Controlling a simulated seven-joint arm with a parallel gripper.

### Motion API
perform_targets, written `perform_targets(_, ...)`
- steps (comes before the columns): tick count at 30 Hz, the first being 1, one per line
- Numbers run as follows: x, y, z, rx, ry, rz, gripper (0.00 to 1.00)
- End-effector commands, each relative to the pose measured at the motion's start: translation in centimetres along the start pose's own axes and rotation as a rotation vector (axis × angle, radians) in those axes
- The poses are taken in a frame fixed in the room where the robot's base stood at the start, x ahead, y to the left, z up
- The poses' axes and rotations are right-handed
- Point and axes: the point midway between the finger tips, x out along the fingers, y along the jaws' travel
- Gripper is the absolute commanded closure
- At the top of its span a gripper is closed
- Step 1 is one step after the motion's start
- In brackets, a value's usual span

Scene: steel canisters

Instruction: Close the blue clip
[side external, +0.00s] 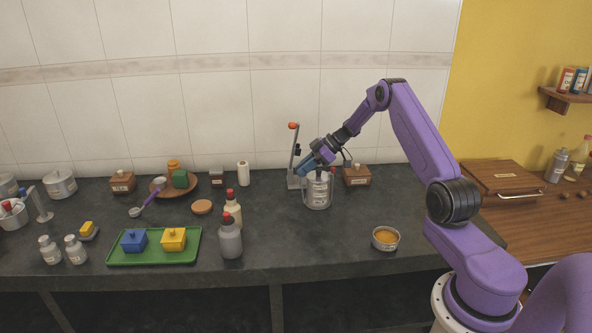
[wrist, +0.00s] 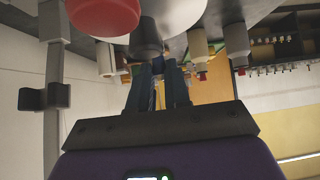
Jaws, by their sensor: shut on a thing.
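A steel canister (side external: 318,191) with a pale label stands upright on the dark counter, right of centre in the side view. Wire fittings show at its sides, with a small red part (side external: 333,171) at its upper right. My gripper (side external: 307,166) reaches down at the canister's upper left, its blue fingers close to the rim. It is shut on the blue clip, which is mostly hidden and hard to tell from the fingers. The fingers also show in the wrist view (wrist: 158,90), close together. I cannot tell the clip's exact position.
A grey stand (side external: 294,160) with an orange top is just left of the canister, close to my gripper. A brown box (side external: 357,175) stands behind right. A bowl (side external: 385,238) sits front right. Bottles (side external: 230,239) and a green tray (side external: 153,256) are left.

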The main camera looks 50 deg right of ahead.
Motion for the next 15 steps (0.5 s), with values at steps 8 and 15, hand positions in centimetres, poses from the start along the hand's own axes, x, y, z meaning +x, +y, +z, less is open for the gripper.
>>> perform_targets(8,-1.2,0.1,1.2,0.001,0.019,0.002,1.00)
perform_targets(15,-1.5,0.0,1.6,0.001,0.016,0.001,1.00)
